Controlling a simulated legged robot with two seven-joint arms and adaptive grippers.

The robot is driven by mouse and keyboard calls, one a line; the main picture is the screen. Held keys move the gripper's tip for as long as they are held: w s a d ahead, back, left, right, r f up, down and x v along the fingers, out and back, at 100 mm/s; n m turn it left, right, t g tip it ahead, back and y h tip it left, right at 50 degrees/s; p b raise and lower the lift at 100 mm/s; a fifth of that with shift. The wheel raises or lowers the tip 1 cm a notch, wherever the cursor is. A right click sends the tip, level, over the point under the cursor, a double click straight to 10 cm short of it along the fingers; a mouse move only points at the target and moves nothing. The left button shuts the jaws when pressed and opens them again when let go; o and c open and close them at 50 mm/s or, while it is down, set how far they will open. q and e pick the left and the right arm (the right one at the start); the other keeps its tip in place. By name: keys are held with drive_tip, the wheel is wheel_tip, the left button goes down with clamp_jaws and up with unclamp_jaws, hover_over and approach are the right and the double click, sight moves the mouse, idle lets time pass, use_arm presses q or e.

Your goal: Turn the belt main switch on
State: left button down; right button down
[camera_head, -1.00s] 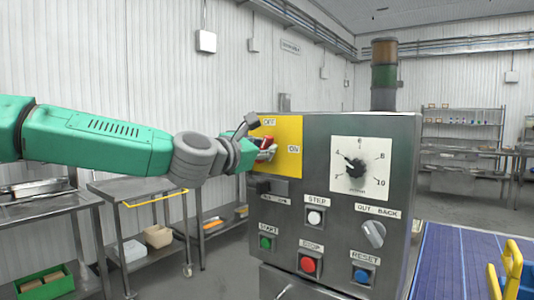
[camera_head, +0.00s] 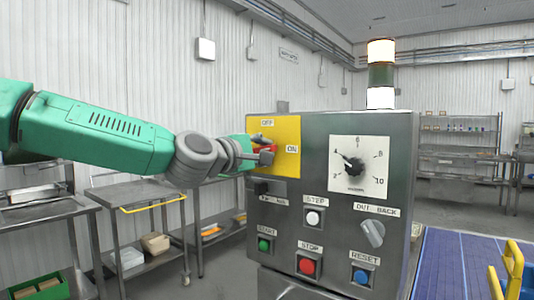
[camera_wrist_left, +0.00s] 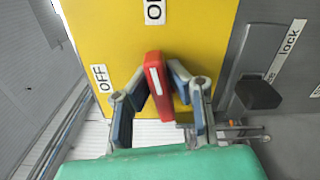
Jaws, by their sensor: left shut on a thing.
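The belt main switch has a red handle (camera_head: 264,149) on a yellow plate (camera_head: 290,165) at the top left of the grey control panel. In the head view the handle lies about level, pointing toward the ON label (camera_head: 292,149); the OFF label (camera_head: 267,123) is above it. My left gripper (camera_head: 265,149) is at the plate, its fingers around the handle, partly hiding it. In the left wrist view the red handle (camera_wrist_left: 157,85) stands between the two fingers of my left gripper (camera_wrist_left: 158,90), its end toward ON. My right gripper is not in view.
The panel (camera_head: 318,140) carries a dial (camera_head: 355,167), a grey knob (camera_head: 373,233), and several push buttons. The signal tower (camera_head: 381,75) on top has lit bands. A black lock part (camera_head: 262,188) sits just below the plate. A blue belt (camera_head: 455,260) is at right.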

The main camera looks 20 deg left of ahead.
use_arm(q)
drive_tip(key=shift+d+f+m, duration=0.1)
drive_tip(key=shift+f+m, duration=0.5)
drive_tip(key=shift+m, duration=0.5)
drive_tip(key=c, duration=1.7)
unclamp_jaws()
drive_tip(key=shift+o, duration=0.8)
drive_tip(key=shift+s+r, duration=0.1)
drive_tip(key=shift+s, duration=0.05)
drive_tip(key=shift+a+r, duration=0.2)
drive_tip(key=shift+a, duration=0.15)
drive_tip(key=v, duration=1.2)
drive_tip(key=shift+f, duration=0.15)
